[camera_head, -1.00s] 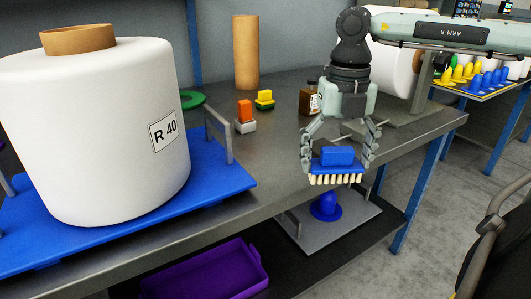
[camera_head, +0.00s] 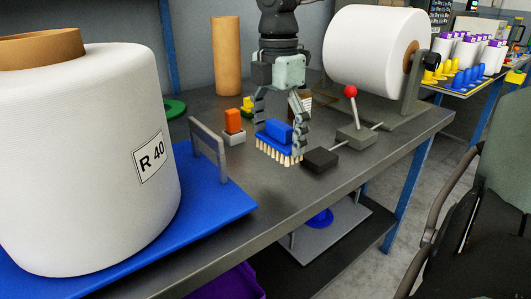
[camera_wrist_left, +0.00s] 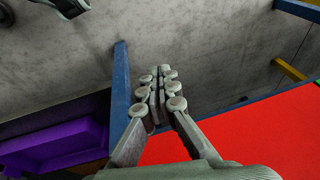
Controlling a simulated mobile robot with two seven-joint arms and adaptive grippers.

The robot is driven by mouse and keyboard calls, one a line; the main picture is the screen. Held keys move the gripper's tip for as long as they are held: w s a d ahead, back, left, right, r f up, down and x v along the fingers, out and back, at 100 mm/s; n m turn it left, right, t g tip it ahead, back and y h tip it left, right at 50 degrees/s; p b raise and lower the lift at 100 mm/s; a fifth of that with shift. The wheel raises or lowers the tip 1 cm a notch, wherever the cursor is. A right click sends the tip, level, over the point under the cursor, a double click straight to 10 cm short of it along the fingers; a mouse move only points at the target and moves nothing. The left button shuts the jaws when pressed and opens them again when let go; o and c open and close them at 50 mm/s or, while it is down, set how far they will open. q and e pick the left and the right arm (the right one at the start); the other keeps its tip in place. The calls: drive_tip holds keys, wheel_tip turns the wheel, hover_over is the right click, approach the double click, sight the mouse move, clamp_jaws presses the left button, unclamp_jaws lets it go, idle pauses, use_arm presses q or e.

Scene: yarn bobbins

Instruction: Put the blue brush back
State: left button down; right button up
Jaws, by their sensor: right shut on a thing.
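The blue brush (camera_head: 277,133), with pale bristles pointing down, is in my right gripper (camera_head: 280,122). The gripper points down with its fingers at both ends of the brush and is shut on it. The brush is over the grey metal bench (camera_head: 290,200), in front of a brown bottle that is partly hidden. I cannot tell whether the bristles touch the bench. My left gripper (camera_wrist_left: 163,88) shows only in the left wrist view, its fingers together and empty, away from the brush.
A large white bobbin (camera_head: 80,170) stands on a blue platform (camera_head: 225,203) at left. Another white bobbin (camera_head: 370,50) is behind. A cardboard tube (camera_head: 227,55) stands at back.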

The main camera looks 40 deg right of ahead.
sight(266, 139)
drive_tip(key=w, duration=0.1)
drive_tip(key=w+f, duration=0.2)
drive_tip(key=shift+w+d+f, duration=0.15)
drive_tip(key=shift+w+d, duration=0.25)
drive_tip(key=shift+w+f, duration=0.1)
drive_tip(key=shift+w, duration=0.05)
drive_tip(key=shift+f, duration=0.2)
wheel_tip(266, 139, down, 3)
drive_tip(key=shift+f+p, duration=0.2)
drive_tip(key=shift+p, duration=0.25)
use_arm(q)
wheel_tip(266, 139, down, 3)
drive_tip(key=shift+d+r, duration=0.1)
use_arm(e)
drive_tip(key=shift+f, duration=0.15)
